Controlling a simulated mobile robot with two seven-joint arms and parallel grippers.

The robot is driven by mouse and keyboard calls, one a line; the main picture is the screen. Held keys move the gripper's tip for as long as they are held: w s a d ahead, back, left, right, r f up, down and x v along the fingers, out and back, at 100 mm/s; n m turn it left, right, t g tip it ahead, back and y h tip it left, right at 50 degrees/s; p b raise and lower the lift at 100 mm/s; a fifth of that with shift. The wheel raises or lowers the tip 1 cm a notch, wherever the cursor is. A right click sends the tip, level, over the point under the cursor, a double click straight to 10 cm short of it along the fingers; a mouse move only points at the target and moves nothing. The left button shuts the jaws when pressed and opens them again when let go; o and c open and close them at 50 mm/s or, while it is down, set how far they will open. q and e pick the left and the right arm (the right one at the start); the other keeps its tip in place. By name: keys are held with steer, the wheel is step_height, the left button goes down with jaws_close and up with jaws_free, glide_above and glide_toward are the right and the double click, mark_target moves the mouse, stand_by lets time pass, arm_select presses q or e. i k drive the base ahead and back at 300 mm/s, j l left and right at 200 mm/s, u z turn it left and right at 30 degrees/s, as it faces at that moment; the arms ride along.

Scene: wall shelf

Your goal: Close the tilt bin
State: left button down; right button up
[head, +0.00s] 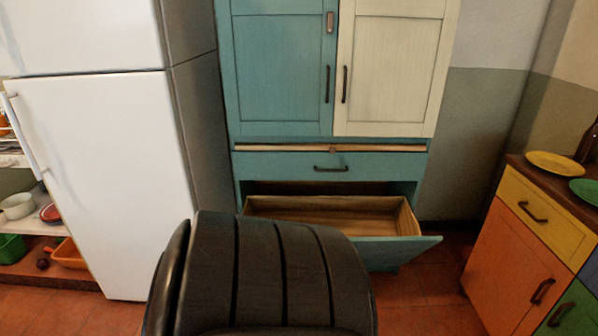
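The tilt bin (335,211) is at the bottom of the teal cabinet and stands open. Its wooden inside shows and looks empty. Its teal front panel (398,246) leans outward, away from the cabinet, with its right corner sticking out. A dark padded shape in the foreground hides the left part of the front panel. Neither of my grippers is in view.
The dark ribbed shape, like a chair back (265,272), stands before the bin. A white fridge (105,170) is at left, an orange and yellow cabinet (510,262) at right. Red floor (425,290) is clear between bin and right cabinet. The teal drawer (275,166) above is shut.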

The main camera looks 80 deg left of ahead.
mark_target(385, 230)
steer(key=u, duration=1.7)
